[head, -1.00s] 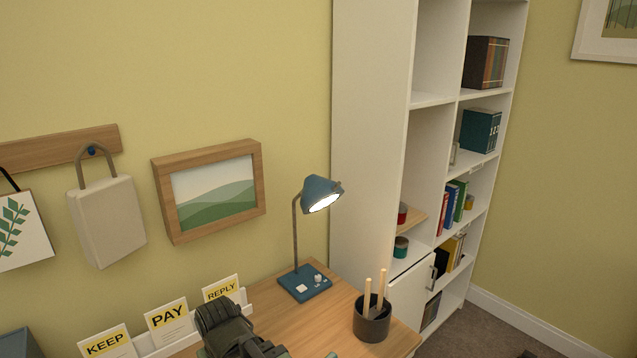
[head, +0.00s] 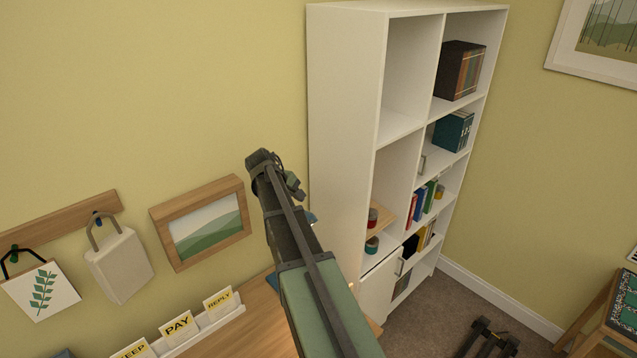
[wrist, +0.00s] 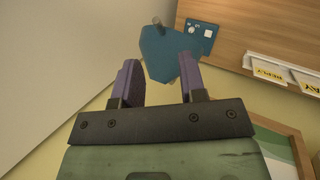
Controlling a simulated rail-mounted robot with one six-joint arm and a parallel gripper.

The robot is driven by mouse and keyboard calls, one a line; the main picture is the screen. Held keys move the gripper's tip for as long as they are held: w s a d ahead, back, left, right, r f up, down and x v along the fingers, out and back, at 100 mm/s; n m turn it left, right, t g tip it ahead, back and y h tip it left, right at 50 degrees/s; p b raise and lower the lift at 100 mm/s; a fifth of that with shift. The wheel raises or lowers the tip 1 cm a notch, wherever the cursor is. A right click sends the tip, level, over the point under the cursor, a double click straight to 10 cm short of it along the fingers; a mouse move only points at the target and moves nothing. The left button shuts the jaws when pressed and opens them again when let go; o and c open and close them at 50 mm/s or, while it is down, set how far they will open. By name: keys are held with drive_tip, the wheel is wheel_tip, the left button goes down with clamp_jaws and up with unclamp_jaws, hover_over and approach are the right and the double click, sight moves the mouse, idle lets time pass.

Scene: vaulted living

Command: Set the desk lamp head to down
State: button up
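The desk lamp's blue head (wrist: 170,52) shows in the wrist view just beyond my fingertips, overlapping the gap between them. My gripper (wrist: 160,78) is open, its two purple fingers apart with nothing between them. I cannot tell whether a finger touches the head. The lamp's blue base (wrist: 201,36) sits on the wooden desk behind it. The head's tilt and my fingers are hidden there.
A tall white bookcase (head: 345,130) stands right of the lamp. A framed landscape (head: 205,228) hangs on the wall to the left, beside a hanging grey bag (head: 120,265). A card rack (head: 200,330) marked PAY and REPLY stands on the desk (head: 262,315).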

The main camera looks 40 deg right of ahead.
sight(311, 222)
drive_tip(key=d+f+b, duration=0.1)
drive_tip(key=f+b, duration=0.2)
drive_tip(key=s+d+f+n+b, duration=0.1)
drive_tip(key=d+f+b, duration=0.1)
drive_tip(key=f+b, duration=0.1)
drive_tip(key=d+f+n+b, duration=0.1)
drive_tip(key=d+f+b, duration=0.1)
drive_tip(key=f+b, duration=0.2)
drive_tip(key=shift+s+d, duration=0.2)
drive_tip(key=shift+s, duration=0.15)
drive_tip(key=shift+r, duration=0.15)
clamp_jaws()
